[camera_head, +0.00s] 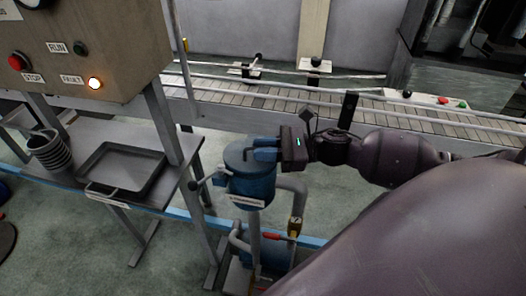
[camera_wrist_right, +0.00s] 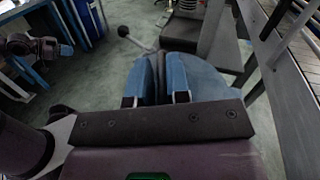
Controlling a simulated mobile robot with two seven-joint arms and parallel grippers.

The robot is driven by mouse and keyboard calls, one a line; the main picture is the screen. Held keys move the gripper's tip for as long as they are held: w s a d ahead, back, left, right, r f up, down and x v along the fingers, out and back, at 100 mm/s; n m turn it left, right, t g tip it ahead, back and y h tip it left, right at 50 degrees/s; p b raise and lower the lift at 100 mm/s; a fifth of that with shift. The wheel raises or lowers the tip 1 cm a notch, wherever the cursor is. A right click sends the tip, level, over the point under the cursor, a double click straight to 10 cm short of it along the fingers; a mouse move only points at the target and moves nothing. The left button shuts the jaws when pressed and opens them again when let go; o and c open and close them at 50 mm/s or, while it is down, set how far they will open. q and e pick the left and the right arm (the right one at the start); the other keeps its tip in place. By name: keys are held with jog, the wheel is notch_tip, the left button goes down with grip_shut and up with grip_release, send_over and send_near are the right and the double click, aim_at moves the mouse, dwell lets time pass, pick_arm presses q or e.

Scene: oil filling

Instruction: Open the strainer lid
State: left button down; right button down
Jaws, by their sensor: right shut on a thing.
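The blue strainer (camera_head: 250,188) stands upright on pipework beside the metal table. Its round blue lid (camera_head: 236,158) sits on top and looks level. My right gripper (camera_head: 262,153) reaches in from the right over the lid, its blue fingers shut on a dark handle. In the right wrist view the fingers (camera_wrist_right: 162,80) close around this handle (camera_wrist_right: 162,84), with the blue lid (camera_wrist_right: 205,75) beside and behind them. A ball-ended lever (camera_head: 194,185) sticks out at the strainer's left. My left gripper (camera_wrist_right: 62,49) shows small at the wrist view's upper left; its opening is unclear.
A table with a dark tray (camera_head: 122,170) and a stack of round containers (camera_head: 48,150) stands left. A control box (camera_head: 85,45) hangs above it. A conveyor (camera_head: 230,98) runs behind the strainer. A red-handled valve (camera_head: 272,236) is low in front.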

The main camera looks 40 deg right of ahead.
jog(key=r+m, duration=0.1)
jog(key=w+d+r+m, duration=0.1)
jog(key=shift+w+d+r+m+t+p, duration=0.1)
jog(key=shift+r+m+t+p, duration=0.1)
jog(key=shift+m+t+p, duration=0.15)
jog(key=m, duration=0.1)
jog(key=w+d+r+m+t, duration=0.1)
jog(key=m, duration=0.1)
jog(key=shift+d+r+y, duration=0.2)
jog(key=shift+r+y, duration=0.05)
jog(key=shift+y, duration=0.05)
jog(key=d+m, duration=0.1)
jog(key=w+r+m+t, duration=0.1)
jog(key=m, duration=0.1)
jog(key=shift+w+d+p, duration=0.25)
jog(key=shift+d+p, duration=0.05)
jog(key=shift+d, duration=0.05)
jog(key=w+d+f+m+t+h, duration=0.2)
jog(key=w+d+m, duration=0.4)
jog(key=m, duration=0.8)
jog(key=shift+w+d+f+t+h+p, duration=0.2)
jog(key=shift+d+t+h+p, duration=0.2)
jog(key=shift+d+t+h, duration=0.6)
jog(key=shift+s+a+f, duration=0.1)
jog(key=shift+a, duration=0.2)
jog(key=c, duration=1.2)
grip_release()
